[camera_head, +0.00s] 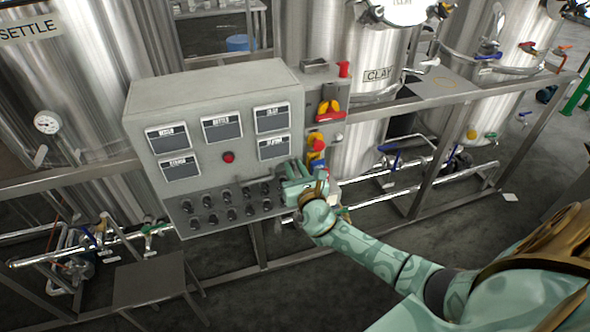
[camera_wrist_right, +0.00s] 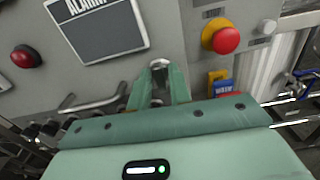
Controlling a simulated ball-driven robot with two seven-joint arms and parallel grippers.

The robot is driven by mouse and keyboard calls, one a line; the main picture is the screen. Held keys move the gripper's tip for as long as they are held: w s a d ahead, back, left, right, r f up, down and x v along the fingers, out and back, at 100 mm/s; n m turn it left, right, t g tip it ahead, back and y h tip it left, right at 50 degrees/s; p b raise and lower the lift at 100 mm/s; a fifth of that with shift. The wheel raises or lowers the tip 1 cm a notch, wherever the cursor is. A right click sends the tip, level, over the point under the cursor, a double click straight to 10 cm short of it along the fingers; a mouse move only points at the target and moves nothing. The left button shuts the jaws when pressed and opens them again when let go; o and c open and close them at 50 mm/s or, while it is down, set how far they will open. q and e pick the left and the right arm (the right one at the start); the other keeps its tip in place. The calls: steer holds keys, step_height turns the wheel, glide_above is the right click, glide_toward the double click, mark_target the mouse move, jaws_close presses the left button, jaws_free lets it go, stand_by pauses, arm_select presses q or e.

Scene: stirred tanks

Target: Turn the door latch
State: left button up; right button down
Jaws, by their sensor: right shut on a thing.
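My right gripper (camera_head: 298,178) reaches the lower right corner of the grey control box (camera_head: 215,78). In the right wrist view its two green fingers (camera_wrist_right: 159,80) are closed around a small metal latch (camera_wrist_right: 160,64) on the box front, just below the ALARM panel. Only the rounded end of the latch shows between the fingers; the rest is hidden. In the head view the gripper covers the latch. My left gripper is in neither view.
A red button (camera_head: 228,157) and rows of dark knobs (camera_head: 232,211) are on the box. A red and yellow emergency button (camera_wrist_right: 225,38) is close right of the gripper. Steel tanks (camera_head: 85,90), frame rails and pipes (camera_head: 395,173) surround the box.

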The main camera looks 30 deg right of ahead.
steer(key=shift+d+f+m+b, duration=0.1)
steer(key=shift+m+b, duration=1.45)
steer(key=shift+m, duration=2.85)
steer(key=shift+d+f+m+b, duration=0.1)
steer(key=shift+m+b, duration=1.4)
steer(key=shift+m, duration=2.9)
steer(key=c, duration=1.5)
jaws_free()
steer(key=shift+s, duration=0.15)
steer(key=v, duration=1.6)
steer(key=shift+s+b, duration=0.1)
steer(key=shift+b, duration=0.25)
